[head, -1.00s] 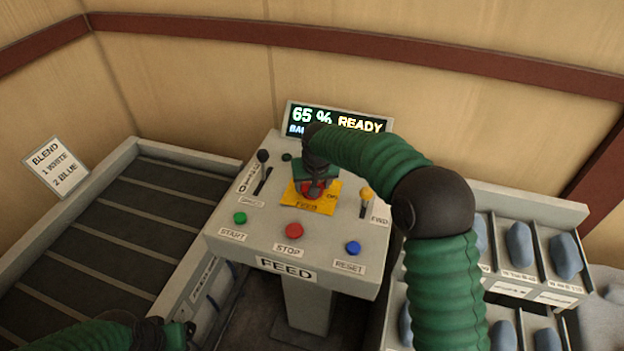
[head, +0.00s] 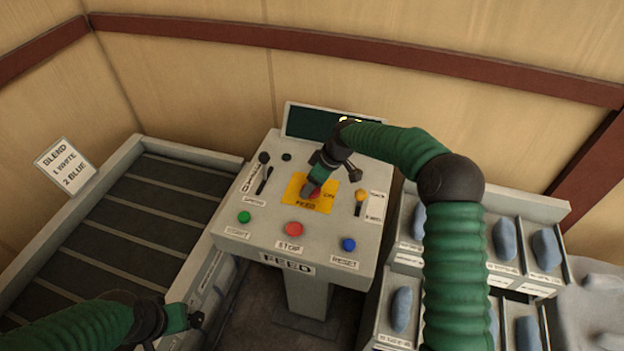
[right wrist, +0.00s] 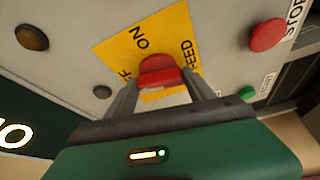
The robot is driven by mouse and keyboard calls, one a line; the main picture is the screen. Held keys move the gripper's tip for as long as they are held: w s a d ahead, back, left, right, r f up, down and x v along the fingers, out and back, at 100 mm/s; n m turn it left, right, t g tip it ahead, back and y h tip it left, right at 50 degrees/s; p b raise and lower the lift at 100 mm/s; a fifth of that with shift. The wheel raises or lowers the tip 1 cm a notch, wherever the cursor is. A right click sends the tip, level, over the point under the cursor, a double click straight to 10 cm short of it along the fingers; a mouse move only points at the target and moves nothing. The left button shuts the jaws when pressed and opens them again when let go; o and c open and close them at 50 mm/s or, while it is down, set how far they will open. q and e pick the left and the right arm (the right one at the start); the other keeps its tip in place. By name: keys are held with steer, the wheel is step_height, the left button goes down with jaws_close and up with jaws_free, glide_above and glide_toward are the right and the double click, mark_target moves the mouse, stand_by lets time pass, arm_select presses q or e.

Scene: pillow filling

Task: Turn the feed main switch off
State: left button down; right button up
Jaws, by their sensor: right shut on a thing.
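The feed main switch is a red knob (right wrist: 160,72) on a yellow plate (right wrist: 118,52) marked ON and FEED, with an OFF label partly covered. In the head view the plate (head: 296,189) lies at the middle of the grey console, and the knob is mostly hidden by my gripper. My right gripper (head: 312,190) is shut on the red knob, and its two fingers (right wrist: 160,92) stand on either side of it in the right wrist view. My left gripper (head: 194,318) is low at the left, away from the console; its jaws are too small to read.
The console (head: 225,212) also carries a green START button (head: 244,217), a red STOP button (head: 294,229), a blue RESET button (head: 348,244), a black lever (head: 264,158) and a yellow-knobbed lever (head: 361,195). A conveyor (head: 110,225) lies left; bins (head: 412,226) stand right.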

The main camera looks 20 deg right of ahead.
steer(key=shift+w+d+r+n+y, duration=0.1)
steer(key=shift+n+y, duration=0.05)
steer(key=shift+n, duration=0.4)
steer(key=shift+w+r+n+y, duration=0.1)
steer(key=shift+n+y, duration=0.05)
steer(key=shift+n, duration=0.4)
steer(key=shift+g+p, duration=0.3)
steer(key=o, duration=1.4)
steer(key=shift+f, duration=0.15)
steer(key=b+v, duration=0.2)
steer(key=v, duration=1.4)
steer(key=shift+d+r+b, duration=0.2)
steer(key=shift+r+b, duration=0.1)
steer(key=shift+r, duration=0.1)
